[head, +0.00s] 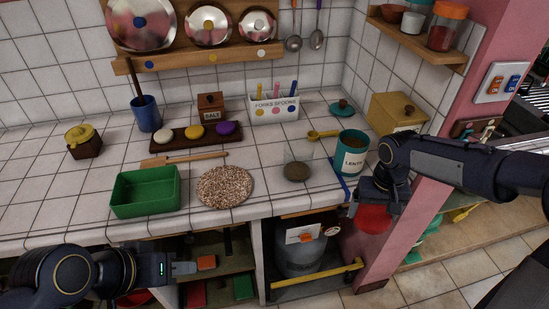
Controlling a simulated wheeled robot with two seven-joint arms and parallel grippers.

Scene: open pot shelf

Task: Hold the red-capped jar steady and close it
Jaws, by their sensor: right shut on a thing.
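A clear glass jar (297,171) with dark contents stands upright at the right front of the tiled counter. No cap shows on it. My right gripper (368,203) is at the counter's front right edge, to the right of the glass jar. It is shut, and a round red piece, seemingly the red cap (373,219), shows right below its fingers; the grip itself is hidden. My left gripper (190,267) is low, in front of the counter and below its front edge, away from the jar. An orange block shows at its fingertips; whether it is held is unclear.
A teal lentils canister (351,153) stands right of the jar, near my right arm. A round speckled mat (225,186) and a green tray (146,191) lie to the left. A yellow box (397,112) stands behind. An orange-lidded jar (447,25) sits on the upper shelf.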

